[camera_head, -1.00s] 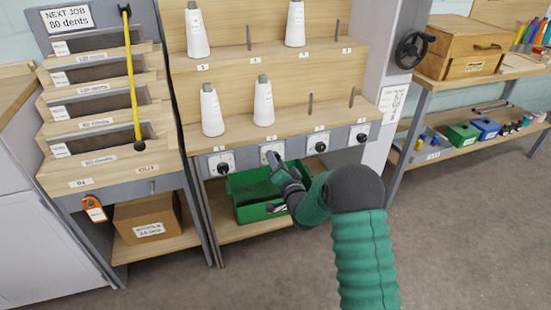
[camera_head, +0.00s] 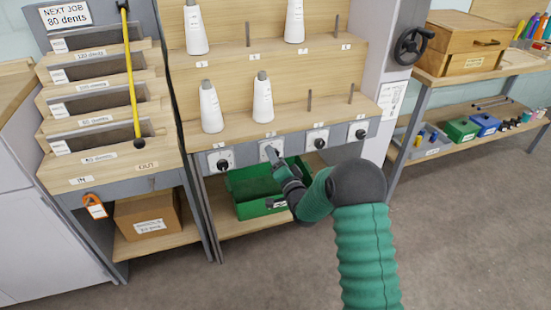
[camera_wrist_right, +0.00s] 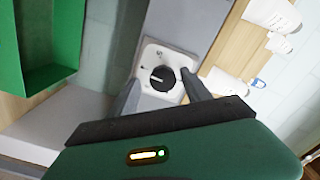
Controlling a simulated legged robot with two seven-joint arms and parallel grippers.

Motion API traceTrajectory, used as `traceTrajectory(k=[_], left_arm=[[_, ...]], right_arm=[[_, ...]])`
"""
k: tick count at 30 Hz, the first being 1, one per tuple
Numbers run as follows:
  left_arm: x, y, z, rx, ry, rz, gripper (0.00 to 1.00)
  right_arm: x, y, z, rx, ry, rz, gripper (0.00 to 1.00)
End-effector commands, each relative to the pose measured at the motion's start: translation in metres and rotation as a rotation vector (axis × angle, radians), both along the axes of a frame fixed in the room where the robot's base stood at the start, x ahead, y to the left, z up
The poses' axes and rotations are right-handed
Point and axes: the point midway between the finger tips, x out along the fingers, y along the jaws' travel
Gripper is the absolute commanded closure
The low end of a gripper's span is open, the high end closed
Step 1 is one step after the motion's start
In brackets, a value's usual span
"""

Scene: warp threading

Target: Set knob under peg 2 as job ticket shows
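A row of dark knobs on white plates runs along the shelf's grey front rail. My right gripper (camera_head: 274,156) is at the second knob plate (camera_head: 265,150) from the left and hides most of it. In the right wrist view the black round knob (camera_wrist_right: 162,78) with a white mark lies between my two spread fingers, with gaps visible at its sides. A printed sheet (camera_head: 391,98) hangs on the grey post; its text is too small to read. White cones (camera_head: 263,98) stand on some pegs above. My left gripper is not in view.
A green bin (camera_head: 250,190) sits on the low shelf just below the knobs; its wall also shows in the right wrist view (camera_wrist_right: 40,40). A stepped rack (camera_head: 95,105) with a yellow rod stands at left. A workbench (camera_head: 440,80) stands at right.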

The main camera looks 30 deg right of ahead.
Motion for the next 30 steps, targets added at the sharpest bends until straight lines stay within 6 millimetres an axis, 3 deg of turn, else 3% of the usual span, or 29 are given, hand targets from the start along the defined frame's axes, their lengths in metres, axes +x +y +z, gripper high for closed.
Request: traceTrajectory(k=[8,11,14,24,30], left_arm=[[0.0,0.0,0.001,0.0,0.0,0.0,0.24],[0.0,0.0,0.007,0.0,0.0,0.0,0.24],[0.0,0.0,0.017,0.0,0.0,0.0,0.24],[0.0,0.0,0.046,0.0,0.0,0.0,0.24],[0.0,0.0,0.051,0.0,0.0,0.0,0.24]], right_arm=[[0.0,0.002,0.002,0.0,-0.002,0.002,0.44],[-0.01,0.004,0.003,0.0,0.0,0.002,0.44],[-0.031,0.008,0.005,0.002,0.002,0.002,0.44],[-0.126,0.031,0.002,0.003,0.004,0.001,0.44],[-0.158,0.038,0.0,0.001,0.002,0.001,0.44]])
